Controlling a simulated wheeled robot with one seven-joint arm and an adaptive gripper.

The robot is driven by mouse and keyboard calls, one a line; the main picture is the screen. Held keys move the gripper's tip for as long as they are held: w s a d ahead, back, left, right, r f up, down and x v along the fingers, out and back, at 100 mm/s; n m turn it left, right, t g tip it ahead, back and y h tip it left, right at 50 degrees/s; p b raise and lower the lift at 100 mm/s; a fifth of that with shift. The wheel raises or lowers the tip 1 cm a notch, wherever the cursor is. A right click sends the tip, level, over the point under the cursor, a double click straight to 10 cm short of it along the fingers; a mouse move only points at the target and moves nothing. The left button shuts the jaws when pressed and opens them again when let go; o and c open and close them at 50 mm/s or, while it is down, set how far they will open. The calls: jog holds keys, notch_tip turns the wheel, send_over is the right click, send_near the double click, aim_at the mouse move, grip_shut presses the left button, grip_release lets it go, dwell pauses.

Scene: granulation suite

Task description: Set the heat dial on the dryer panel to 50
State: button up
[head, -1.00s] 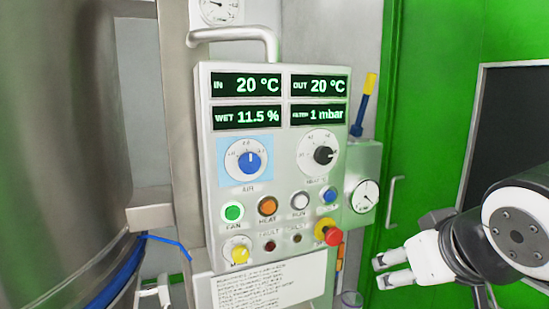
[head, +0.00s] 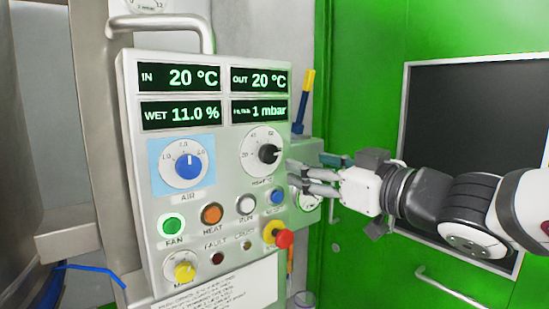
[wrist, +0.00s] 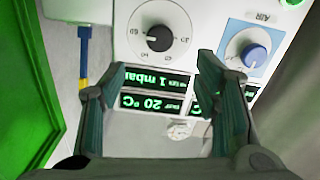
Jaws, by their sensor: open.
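The dryer panel (head: 222,215) is a light grey box with four green readouts: IN 20 °C, OUT 20 °C, WET 11.0 %, and 1 mbar. The heat dial (head: 268,153) is a black knob on a white round scale at the panel's right, below the 1 mbar readout. Its pointer is towards the right of the scale. In the wrist view the heat dial (wrist: 159,38) appears upside down, beyond the fingertips and between their lines. My gripper (head: 312,180) is open and empty, just right of the dial and apart from it. Its two fingers also show in the wrist view (wrist: 163,75).
A blue AIR dial (head: 187,166) sits left of the heat dial. Below are lit buttons, a yellow knob (head: 184,270) and a red emergency button (head: 284,239). A tube with a blue and yellow handle (head: 304,100) stands behind the panel's right edge. A metal handle bar (head: 165,20) tops the panel.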

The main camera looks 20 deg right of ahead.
aim_at(271, 154)
jog(key=b+x, duration=0.1)
jog(key=x, duration=1)
jog(key=shift+w+b, duration=0.2)
jog(key=shift+b, duration=0.2)
jog(key=c, duration=1.1)
